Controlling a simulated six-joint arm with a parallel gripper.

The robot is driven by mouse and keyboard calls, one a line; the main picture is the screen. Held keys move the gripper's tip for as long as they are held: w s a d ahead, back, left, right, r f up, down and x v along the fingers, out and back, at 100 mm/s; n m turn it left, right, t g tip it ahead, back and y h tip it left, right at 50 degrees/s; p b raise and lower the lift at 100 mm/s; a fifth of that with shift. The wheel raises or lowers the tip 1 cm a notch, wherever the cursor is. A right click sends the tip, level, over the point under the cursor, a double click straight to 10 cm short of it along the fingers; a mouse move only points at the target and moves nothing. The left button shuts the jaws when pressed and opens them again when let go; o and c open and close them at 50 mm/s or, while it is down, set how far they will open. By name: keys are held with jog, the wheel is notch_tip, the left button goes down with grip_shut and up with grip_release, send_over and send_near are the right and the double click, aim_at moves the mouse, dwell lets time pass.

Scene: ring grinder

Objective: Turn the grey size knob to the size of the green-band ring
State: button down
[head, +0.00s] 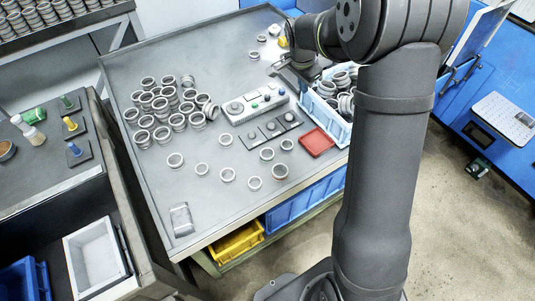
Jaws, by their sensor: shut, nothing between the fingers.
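A light control box (243,115) sits on the grey table, with a round grey knob (235,106) at its left end and small coloured buttons towards its right. A dark strip (263,140) with a few round pieces lies just in front of it. Many metal rings (165,105) are grouped on the table, with more scattered in front (227,175). No green band can be made out on any ring at this size. My gripper (280,77) is shut and empty, behind the right end of the box, apart from the grey knob; its fingertips are small and partly hidden.
A blue crate (327,122) full of dark rings stands right of the box, close to my arm. A red tray (317,142) lies before it. Coloured pegs (71,125) stand on the left bench. The table's front left is mostly clear.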

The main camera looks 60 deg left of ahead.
jog(key=c, duration=1.7)
grip_release()
jog(key=shift+a, duration=0.15)
jog(key=o, duration=0.4)
jog(key=shift+n+g, duration=0.3)
jog(key=shift+g, duration=0.2)
jog(key=a, duration=0.5)
jog(key=w+a, duration=0.1)
jog(key=a, duration=0.2)
jog(key=shift+a, duration=0.25)
jog(key=shift+o, duration=0.2)
jog(key=n+g+h, duration=0.1)
jog(key=n+g, duration=0.1)
send_over(267, 96)
jog(key=f, duration=0.1)
notch_tip(267, 96, down, 18)
jog(key=shift+r, duration=0.25)
grip_shut()
